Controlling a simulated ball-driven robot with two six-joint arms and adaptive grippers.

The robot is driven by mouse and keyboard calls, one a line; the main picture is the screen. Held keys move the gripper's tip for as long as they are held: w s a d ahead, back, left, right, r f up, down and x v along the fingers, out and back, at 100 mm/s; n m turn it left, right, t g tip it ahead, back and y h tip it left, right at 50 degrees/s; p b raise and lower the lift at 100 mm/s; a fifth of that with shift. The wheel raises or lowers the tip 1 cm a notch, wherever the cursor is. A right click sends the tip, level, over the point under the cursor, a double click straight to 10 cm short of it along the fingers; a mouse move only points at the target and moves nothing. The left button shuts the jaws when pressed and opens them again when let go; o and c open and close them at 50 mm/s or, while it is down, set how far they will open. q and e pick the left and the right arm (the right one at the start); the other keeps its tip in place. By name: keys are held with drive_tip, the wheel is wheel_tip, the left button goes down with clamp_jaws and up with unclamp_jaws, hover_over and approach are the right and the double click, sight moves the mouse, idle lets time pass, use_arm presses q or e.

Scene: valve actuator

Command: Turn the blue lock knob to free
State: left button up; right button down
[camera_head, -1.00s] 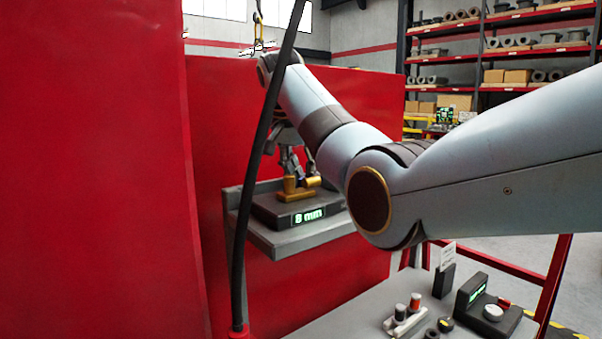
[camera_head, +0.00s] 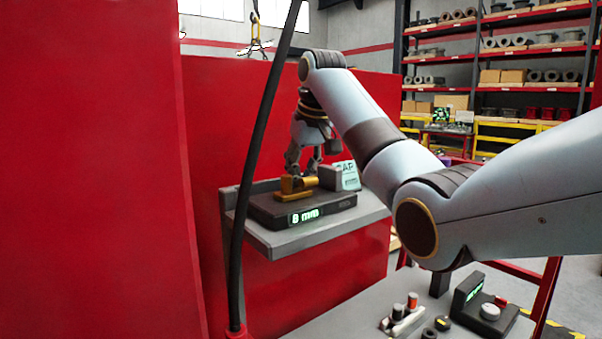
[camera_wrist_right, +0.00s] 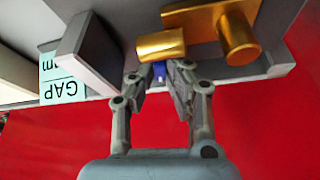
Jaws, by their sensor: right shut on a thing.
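The blue lock knob (camera_wrist_right: 159,71) shows as a small blue piece between the fingertips of my right gripper (camera_wrist_right: 159,80) in the right wrist view. The fingers are shut on it, just below a brass cylinder (camera_wrist_right: 161,44). In the head view my right gripper (camera_head: 303,170) reaches down to the brass fitting (camera_head: 297,184) on the dark gauge block (camera_head: 262,207), whose display reads "8 mm". The knob itself is hidden in the head view. My left gripper is not in view.
The block stands on a grey shelf (camera_head: 285,240) on a red wall. A "GAP" card (camera_head: 347,175) stands just right of the gripper. A black pole (camera_head: 258,150) rises in front. A grey bench (camera_head: 375,325) with small parts lies lower right.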

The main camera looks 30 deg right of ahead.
drive_tip(key=shift+d+r+n+y, duration=0.1)
drive_tip(key=shift+n+y, duration=0.3)
drive_tip(key=shift+n, duration=0.4)
drive_tip(key=c, duration=1.6)
unclamp_jaws()
